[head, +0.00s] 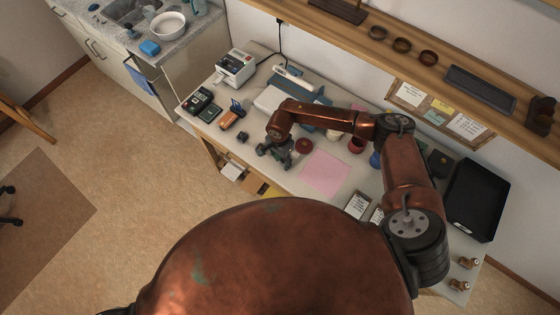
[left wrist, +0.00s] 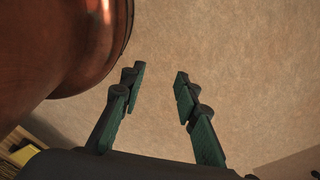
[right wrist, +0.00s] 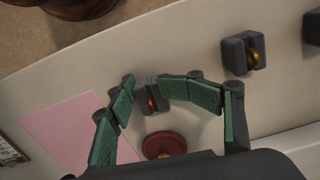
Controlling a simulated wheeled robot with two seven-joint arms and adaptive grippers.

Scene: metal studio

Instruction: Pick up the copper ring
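The copper ring (right wrist: 152,103) sits upright in the slot of a small dark grey holder (right wrist: 140,104) on the table, seen in the right wrist view. My right gripper (right wrist: 144,83) is around that holder, its green-padded fingertips apart and bent inward near it. I cannot tell whether they touch it. In the head view my right gripper (head: 274,151) is low over the table's front edge and the ring cannot be made out. My left gripper (left wrist: 159,82) is open and empty above the floor.
A second holder (right wrist: 232,54) with a gold ring stands to the right, with another dark holder (right wrist: 313,28) beyond. A red-brown dish (right wrist: 163,137) and a pink sheet (right wrist: 72,131) lie close by. In the head view a black tray (head: 476,200) lies at the table's right.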

